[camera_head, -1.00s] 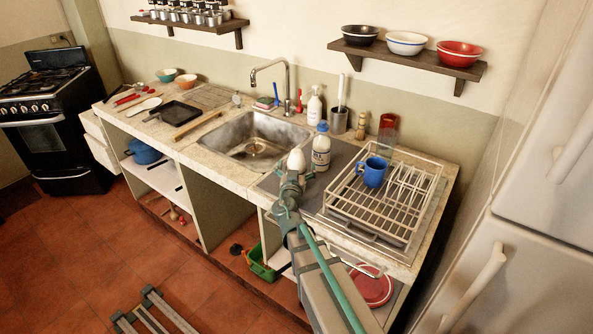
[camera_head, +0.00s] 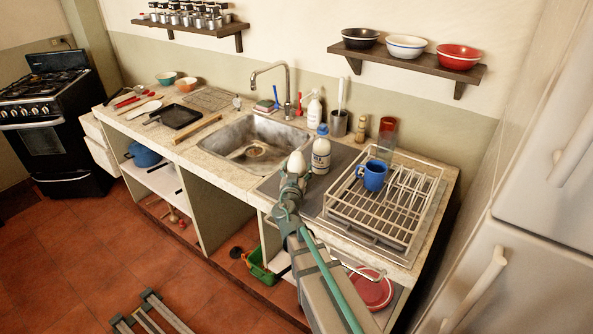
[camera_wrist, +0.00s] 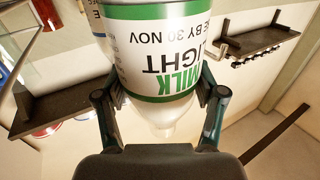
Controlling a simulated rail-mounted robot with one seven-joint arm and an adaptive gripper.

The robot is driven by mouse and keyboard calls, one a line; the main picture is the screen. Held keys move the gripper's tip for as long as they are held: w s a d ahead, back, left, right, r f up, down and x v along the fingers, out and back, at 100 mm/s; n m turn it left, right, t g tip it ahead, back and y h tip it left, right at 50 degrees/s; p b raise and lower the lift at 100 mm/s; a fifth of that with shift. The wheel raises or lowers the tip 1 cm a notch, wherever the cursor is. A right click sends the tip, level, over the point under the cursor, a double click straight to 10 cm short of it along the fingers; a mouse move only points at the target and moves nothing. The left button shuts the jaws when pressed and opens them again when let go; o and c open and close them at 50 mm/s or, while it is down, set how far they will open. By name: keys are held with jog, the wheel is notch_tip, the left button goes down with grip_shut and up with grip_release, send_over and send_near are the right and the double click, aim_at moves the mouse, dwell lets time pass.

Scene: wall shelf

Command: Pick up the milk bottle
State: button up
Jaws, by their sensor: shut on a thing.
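The milk bottle fills the top middle of the wrist view (camera_wrist: 150,50), with a white and green label reading MILK LIGHT upside down. My gripper (camera_wrist: 160,105) has a finger on each side of it and is shut on it. In the head view, the bottle's white top (camera_head: 296,162) shows above my gripper (camera_head: 292,180), at the counter right of the sink. My arm hides the lower part of the bottle there, so I cannot tell whether it touches the counter.
A similar white bottle with a blue cap (camera_head: 321,153) stands close behind on the right. The dish rack (camera_head: 383,222) with a blue mug (camera_head: 372,175) is to the right. The sink (camera_head: 252,142) is to the left. A wall shelf (camera_head: 405,60) with bowls hangs above.

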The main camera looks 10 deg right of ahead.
aim_at(296, 149)
jog(key=shift+r, duration=0.25)
jog(key=shift+r+b, duration=0.45)
jog(key=shift+r, duration=4.05)
jog(key=shift+r, duration=0.15)
